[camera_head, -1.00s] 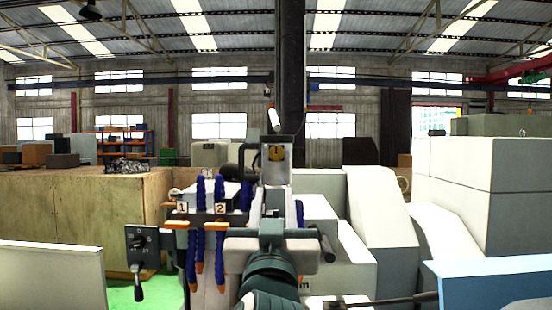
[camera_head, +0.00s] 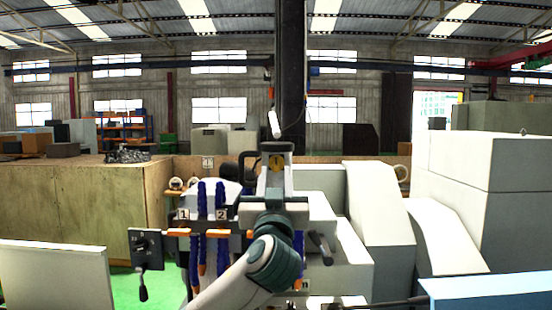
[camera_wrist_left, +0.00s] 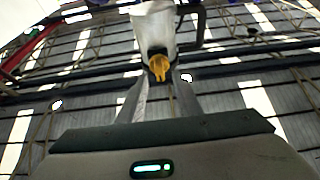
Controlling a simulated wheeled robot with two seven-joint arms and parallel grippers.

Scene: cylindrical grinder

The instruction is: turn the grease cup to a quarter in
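The grease cup is most likely the pale cup with a yellow lower piece (camera_wrist_left: 158,66) in the left wrist view. The yellow piece also shows as a small round face in the head view (camera_head: 277,162), on the grinder's middle line. My left gripper (camera_wrist_left: 163,82) has one finger on each side of the yellow piece, close to it. I cannot tell whether the fingers touch it. In the head view my left wrist and forearm rise from the bottom toward the cup and hide part of the grinder. My right gripper is not in view.
Blue hoses with orange nozzles (camera_head: 202,215) and number plates stand left of my left wrist. A control box with a lever (camera_head: 146,249) is further left. White machine covers (camera_head: 379,215) stand at the right. A wooden crate wall (camera_head: 100,207) is behind at the left.

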